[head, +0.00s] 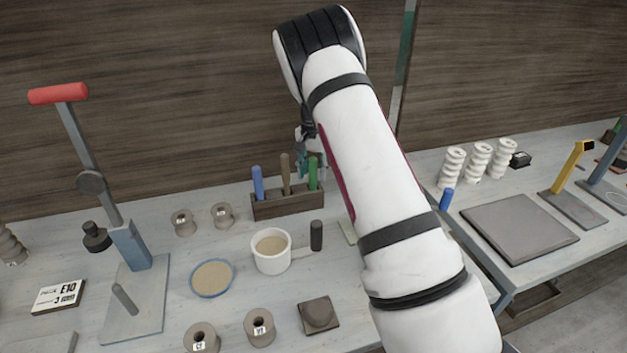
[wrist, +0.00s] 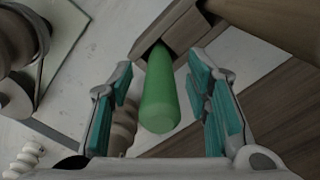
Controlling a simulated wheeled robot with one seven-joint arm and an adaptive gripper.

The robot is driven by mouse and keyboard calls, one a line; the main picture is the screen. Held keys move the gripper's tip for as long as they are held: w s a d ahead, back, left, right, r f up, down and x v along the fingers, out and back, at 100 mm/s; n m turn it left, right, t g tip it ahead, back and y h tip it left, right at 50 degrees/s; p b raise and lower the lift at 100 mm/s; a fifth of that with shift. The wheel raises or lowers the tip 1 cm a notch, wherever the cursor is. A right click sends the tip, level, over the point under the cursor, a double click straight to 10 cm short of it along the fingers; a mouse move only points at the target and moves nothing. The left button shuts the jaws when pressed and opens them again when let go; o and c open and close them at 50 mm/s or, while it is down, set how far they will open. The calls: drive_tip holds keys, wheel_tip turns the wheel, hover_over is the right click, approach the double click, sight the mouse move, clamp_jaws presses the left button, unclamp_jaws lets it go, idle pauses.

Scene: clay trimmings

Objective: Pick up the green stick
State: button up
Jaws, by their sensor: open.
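The green stick (head: 313,172) stands upright in the right part of a dark wooden holder (head: 288,207) on the workbench. In the wrist view the green stick (wrist: 159,95) lies between the two teal-padded fingers of my gripper (wrist: 165,108), with visible space on both sides. My gripper (head: 311,160) is open and is at the stick's upper end in the head view, partly hidden by my arm. The lower end of the stick is hidden in the holder (wrist: 168,30).
A blue stick (head: 258,183) and a brown stick (head: 286,174) stand in the same holder, left of the green one. A white mug (head: 271,251), a dark cylinder (head: 316,235) and several spools (head: 222,215) stand around it. A wooden wall (head: 200,100) rises behind.

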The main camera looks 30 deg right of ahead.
clamp_jaws()
